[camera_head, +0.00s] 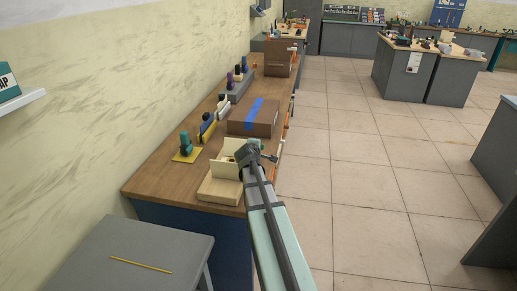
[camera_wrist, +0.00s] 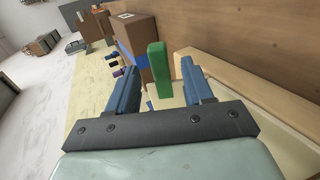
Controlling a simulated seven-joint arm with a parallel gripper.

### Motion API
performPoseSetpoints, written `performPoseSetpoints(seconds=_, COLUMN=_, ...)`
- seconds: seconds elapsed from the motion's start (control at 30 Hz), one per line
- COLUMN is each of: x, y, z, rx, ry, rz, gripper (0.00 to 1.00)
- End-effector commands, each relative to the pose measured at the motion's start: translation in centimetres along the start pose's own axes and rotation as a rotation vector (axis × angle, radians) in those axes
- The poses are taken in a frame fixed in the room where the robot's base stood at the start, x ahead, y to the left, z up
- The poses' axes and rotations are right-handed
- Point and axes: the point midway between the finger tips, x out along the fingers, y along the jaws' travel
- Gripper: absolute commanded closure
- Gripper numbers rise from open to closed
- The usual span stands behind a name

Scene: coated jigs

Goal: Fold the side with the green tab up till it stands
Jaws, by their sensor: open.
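A pale wooden jig (camera_head: 218,190) sits at the near end of the bench, with a pale panel (camera_head: 225,169) standing upright on it. The green tab (camera_wrist: 157,66) shows in the wrist view as an upright block; in the head view I cannot make it out. My gripper (camera_head: 252,152) is at the jig's right side, over the bench edge. In the wrist view its two blue fingers are apart, with the green tab showing in the gap between them. I cannot tell whether either finger touches it. The tab's side is mostly hidden by my gripper.
A brown box with blue tape (camera_head: 266,119) lies just behind the jig. A teal piece on a yellow base (camera_head: 186,150) and several small tools stand along the wall side. A grey table (camera_head: 150,262) is in front. The floor (camera_head: 345,160) right of the bench is clear.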

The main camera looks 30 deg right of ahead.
Motion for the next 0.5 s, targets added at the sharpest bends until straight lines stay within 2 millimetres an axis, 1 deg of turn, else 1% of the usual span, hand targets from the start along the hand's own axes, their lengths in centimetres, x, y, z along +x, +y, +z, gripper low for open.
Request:
performPoseSetpoints(seconds=0.03, x=-1.4, y=-0.1, z=0.1, rx=0.0, ry=0.002, rz=0.001, gripper=0.49)
performPoseSetpoints(seconds=0.2, x=-4.8, y=-0.1, z=0.1, rx=0.0, ry=0.001, rz=0.001, gripper=0.49)
performPoseSetpoints(seconds=0.3, x=-6.7, y=-0.1, z=0.1, rx=0.0, ry=0.002, rz=0.002, gripper=0.49)
performPoseSetpoints(seconds=0.5, x=-9.4, y=0.0, z=0.1, rx=0.0, ry=0.001, rz=0.001, gripper=0.49)
